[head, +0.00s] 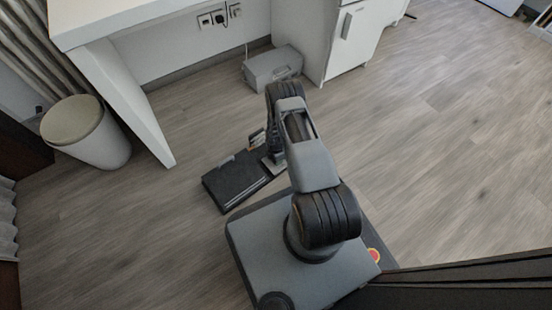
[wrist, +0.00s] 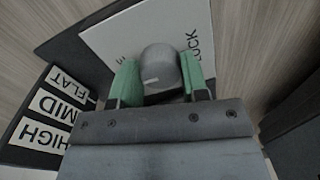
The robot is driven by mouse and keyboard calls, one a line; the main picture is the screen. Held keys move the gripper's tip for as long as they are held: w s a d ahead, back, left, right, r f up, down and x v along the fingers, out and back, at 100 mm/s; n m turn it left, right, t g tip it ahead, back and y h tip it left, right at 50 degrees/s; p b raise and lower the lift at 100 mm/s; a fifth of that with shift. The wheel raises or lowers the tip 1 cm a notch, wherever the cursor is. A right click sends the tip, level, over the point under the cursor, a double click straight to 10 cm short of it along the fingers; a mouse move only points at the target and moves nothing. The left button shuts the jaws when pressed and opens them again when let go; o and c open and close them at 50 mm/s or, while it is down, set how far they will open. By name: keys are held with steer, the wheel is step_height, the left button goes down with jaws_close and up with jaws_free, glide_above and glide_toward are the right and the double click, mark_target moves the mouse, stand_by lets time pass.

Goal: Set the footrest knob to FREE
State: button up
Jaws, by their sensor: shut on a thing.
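The grey round footrest knob (wrist: 160,62) stands on a white label plate (wrist: 120,38) in the wrist view. My gripper (wrist: 158,76) is shut on the knob, with a green fingertip on each side. A short white mark on the knob lies nearly crosswise in the picture. The right-hand word on the plate reads as LOCK, its first letter partly hidden. At the left only a last E shows beside the green fingertip. In the head view the black footrest (head: 232,182) lies on the floor; my arm hides the knob there.
White labels FLAT (wrist: 67,82), MID and HIGH lie left of the gripper. A white desk (head: 125,95) stands behind the footrest, with a bin (head: 95,145) at its left and a grey box (head: 272,68) by the wall. Open floor lies to the right.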

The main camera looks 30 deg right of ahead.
stand_by(0.4)
steer(key=o, duration=0.9)
steer(key=shift+o, duration=0.2)
steer(key=shift+r, duration=0.1)
step_height(320, 180, up, 14)
steer(key=p, duration=0.6)
steer(key=shift+w+f, duration=0.2)
steer(key=shift+w, duration=0.1)
